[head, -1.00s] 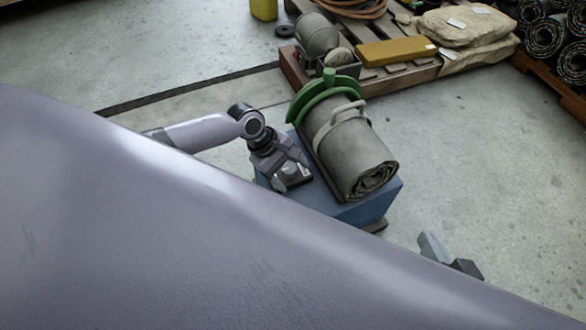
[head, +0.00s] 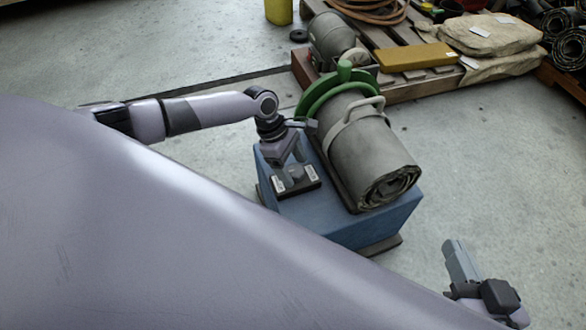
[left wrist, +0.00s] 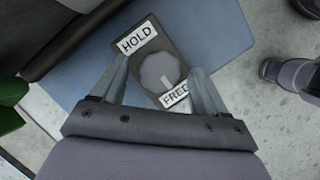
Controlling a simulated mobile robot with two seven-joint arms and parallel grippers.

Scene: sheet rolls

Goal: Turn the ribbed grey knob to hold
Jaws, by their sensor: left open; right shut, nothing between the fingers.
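The ribbed grey knob (left wrist: 160,72) sits on a dark plate (left wrist: 182,57) between a white HOLD label (left wrist: 137,38) and a white FREE label (left wrist: 176,96). A pale line on the knob points toward FREE. In the head view the plate (head: 312,187) lies on top of a blue block (head: 345,230). My left gripper (head: 287,178) is open just above it; in the left wrist view its fingers (left wrist: 158,80) are spread on either side of the knob. Contact cannot be told. My right gripper (head: 456,252) is shut and empty, low at the right, away from the block.
A grey sheet roll (head: 365,150) with a strap and a green curved piece (head: 338,82) lies on the block beside the plate. A pallet (head: 425,88) with sacks and a yellow bar stands behind. A large mauve surface fills the lower left. Floor right of the block is clear.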

